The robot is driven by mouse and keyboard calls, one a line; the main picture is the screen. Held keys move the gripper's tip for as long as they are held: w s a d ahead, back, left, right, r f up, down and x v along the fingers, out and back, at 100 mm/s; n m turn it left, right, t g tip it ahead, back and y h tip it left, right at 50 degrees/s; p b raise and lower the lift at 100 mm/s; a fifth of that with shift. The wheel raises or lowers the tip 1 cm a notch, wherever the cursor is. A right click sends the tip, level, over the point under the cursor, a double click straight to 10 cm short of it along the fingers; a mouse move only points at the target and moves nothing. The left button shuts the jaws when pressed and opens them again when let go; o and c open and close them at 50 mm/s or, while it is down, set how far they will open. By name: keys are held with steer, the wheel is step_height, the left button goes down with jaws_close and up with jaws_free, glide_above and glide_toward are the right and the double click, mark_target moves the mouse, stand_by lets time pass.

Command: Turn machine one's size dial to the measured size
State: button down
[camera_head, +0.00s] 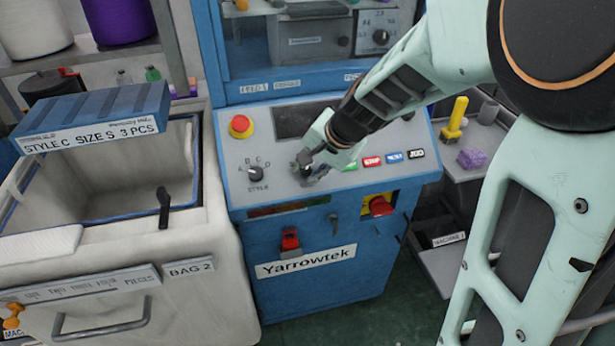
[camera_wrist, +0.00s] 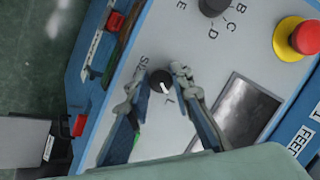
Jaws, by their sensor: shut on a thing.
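The blue Yarrowtek machine (camera_head: 240,205) has a grey sloped panel with two black dials. The size dial (camera_wrist: 160,80) is a small black knob with a white mark, which points toward the letter L in the wrist view. My gripper (camera_wrist: 160,74) is shut on this dial, one finger on each side. In the head view my gripper (camera_head: 306,160) reaches down to the panel and mostly hides the dial. The style dial (camera_head: 255,174), with letters around it, sits to the left; it also shows in the wrist view (camera_wrist: 212,5).
A red emergency button (camera_head: 240,125) and a dark screen (camera_head: 300,121) lie near my gripper. Coloured buttons (camera_head: 372,161) run to the right. A sign (camera_head: 92,133) reads STYLE C SIZE S 3 PCS above an open bin (camera_head: 100,215). A side shelf (camera_head: 475,165) holds yellow and purple things.

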mark_target(308, 173)
steer(key=shift+m+b, duration=0.55)
steer(key=shift+m, duration=0.25)
steer(key=c, duration=1.7)
jaws_free()
steer(key=shift+r, duration=0.1)
step_height(308, 173, up, 10)
steer(key=shift+f, duration=0.1)
